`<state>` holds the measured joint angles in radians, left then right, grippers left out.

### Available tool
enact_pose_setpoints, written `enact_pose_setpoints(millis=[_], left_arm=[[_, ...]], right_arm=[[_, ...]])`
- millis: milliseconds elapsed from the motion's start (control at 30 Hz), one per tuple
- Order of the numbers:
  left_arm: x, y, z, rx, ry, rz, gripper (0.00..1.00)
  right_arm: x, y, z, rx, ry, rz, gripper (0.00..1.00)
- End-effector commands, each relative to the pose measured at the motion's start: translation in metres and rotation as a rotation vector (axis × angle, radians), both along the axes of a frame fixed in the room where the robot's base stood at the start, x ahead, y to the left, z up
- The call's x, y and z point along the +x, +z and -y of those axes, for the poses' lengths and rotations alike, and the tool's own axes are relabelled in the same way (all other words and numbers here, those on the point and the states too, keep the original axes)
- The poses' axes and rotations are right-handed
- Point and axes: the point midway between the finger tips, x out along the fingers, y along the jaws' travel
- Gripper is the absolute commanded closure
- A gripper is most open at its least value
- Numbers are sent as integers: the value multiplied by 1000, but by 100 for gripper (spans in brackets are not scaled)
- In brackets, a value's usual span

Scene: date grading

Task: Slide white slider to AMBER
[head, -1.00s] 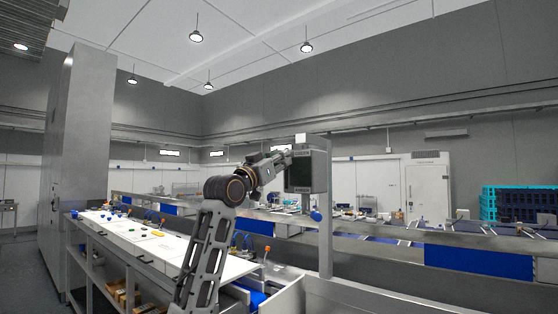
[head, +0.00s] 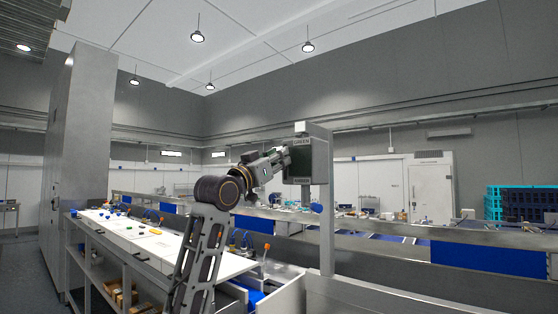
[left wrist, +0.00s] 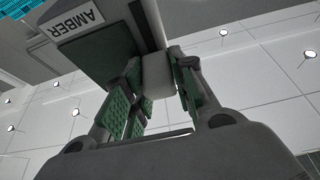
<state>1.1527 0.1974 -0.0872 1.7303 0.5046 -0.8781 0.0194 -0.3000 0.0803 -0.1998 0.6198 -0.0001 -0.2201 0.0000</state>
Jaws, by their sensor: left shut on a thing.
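A dark upright box (head: 300,162) sits on a grey post, with a GREEN label (head: 301,142) at its top and an AMBER label (head: 302,179) at its bottom. My left gripper (head: 284,157) is at the left edge of the box, below the GREEN label and above the AMBER one. In the left wrist view my left gripper (left wrist: 158,90) is shut on the pale white slider (left wrist: 157,75), with green-padded fingers on both sides. The AMBER label (left wrist: 77,23) shows there at upper left. The slider is hidden in the head view. My right gripper is out of view.
A white sorting table (head: 150,243) with small items lies at left, and a metal conveyor rail (head: 400,239) runs right. A small white block (head: 300,127) tops the box.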

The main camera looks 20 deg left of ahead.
Motion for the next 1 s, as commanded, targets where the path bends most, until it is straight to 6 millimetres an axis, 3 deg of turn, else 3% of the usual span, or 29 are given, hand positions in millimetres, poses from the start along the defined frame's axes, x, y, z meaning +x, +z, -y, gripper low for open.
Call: enact_pose_setpoints(millis=[500,933,967,1000], left_arm=[[-9,-40,-1,0,2,-1,100],[-8,-45,1,2,0,-8,100],[-8,-46,1,2,0,-9,71],[-8,-46,1,2,0,-9,66]], right_arm=[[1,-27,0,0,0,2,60],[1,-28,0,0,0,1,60],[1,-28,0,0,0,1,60],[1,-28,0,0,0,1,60]])
